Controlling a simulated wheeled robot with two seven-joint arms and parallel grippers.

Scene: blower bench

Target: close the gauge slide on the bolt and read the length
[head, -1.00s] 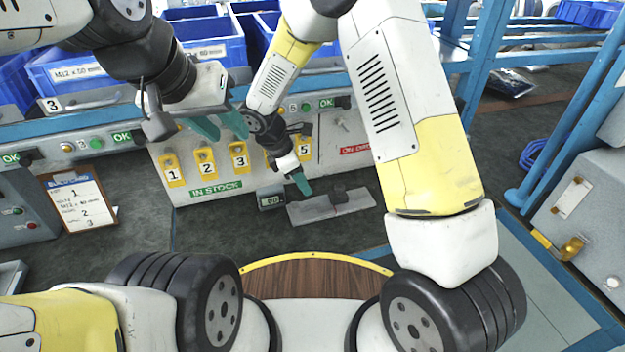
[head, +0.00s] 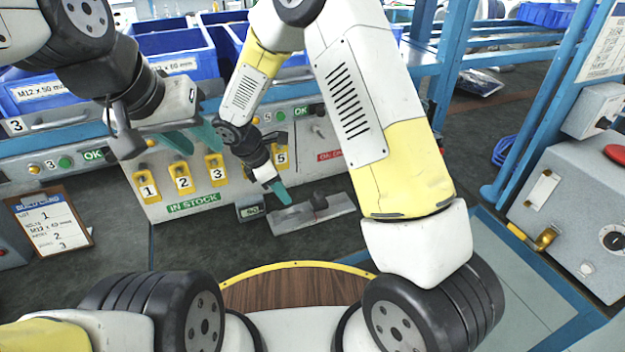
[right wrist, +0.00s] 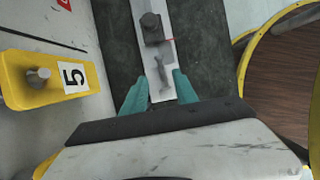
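The gauge is a flat grey rail (head: 340,206) on the bench, with a dark slide knob (head: 319,200) standing up from it. A small display (head: 250,210) stands at its left end; its digits are too small to read surely. In the right wrist view the slide (right wrist: 151,27) sits up the rail, and a grey bolt-like piece (right wrist: 161,76) lies nearer me, apart from the knob. My right gripper (head: 281,192) is open above the rail's near end, its teal fingertips (right wrist: 160,88) spread on both sides. My left gripper (head: 196,139) is open and empty above the numbered tags.
Yellow tags numbered 1 to 5 (head: 182,178) hang on the grey panel behind. Blue bins (head: 180,50) stand at the back. A build card (head: 50,222) lies left. A grey box with a red button (head: 585,205) is at right. Dark bench around the gauge is clear.

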